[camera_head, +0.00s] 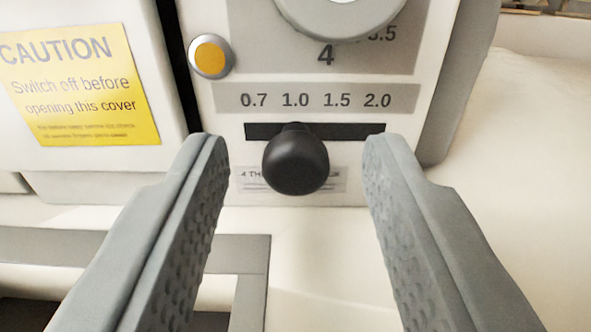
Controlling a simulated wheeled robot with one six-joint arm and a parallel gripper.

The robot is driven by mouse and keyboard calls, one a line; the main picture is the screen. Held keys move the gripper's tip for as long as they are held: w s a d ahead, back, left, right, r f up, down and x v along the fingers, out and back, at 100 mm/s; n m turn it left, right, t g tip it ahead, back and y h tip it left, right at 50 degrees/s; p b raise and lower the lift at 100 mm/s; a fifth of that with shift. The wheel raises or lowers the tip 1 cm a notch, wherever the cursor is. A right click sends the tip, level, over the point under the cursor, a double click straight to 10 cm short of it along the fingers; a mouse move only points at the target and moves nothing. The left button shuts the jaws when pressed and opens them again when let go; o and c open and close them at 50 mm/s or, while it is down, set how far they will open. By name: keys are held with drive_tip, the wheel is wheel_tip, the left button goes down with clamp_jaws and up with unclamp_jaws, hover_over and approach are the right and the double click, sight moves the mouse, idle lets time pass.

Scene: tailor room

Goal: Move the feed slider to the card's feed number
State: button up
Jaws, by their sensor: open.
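The feed slider's black round knob (296,163) sticks out from a dark horizontal slot (350,131) on the white machine front. Above the slot a grey scale strip (316,99) reads 0.7, 1.0, 1.5 and 2.0. The knob appears below the 1.0 mark, left of the slot's middle. My gripper (296,165) is open, with one grey finger on each side of the knob. Both fingers look apart from it, with a wider gap on the right. The card with the feed number is not in view.
A grey dial (340,15) sits above the scale, with 4 and 3.5 marked near it. An orange button (210,55) is at the upper left. A yellow caution label (80,85) is on the left cover. A partly hidden small label lies behind the knob.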

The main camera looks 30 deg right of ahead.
clamp_jaws()
drive_tip(key=shift+s+d, duration=0.4)
drive_tip(key=shift+d, duration=0.3)
unclamp_jaws()
drive_tip(key=v, duration=1.7)
drive_tip(key=shift+s+a, duration=0.15)
drive_tip(key=shift+a, duration=0.1)
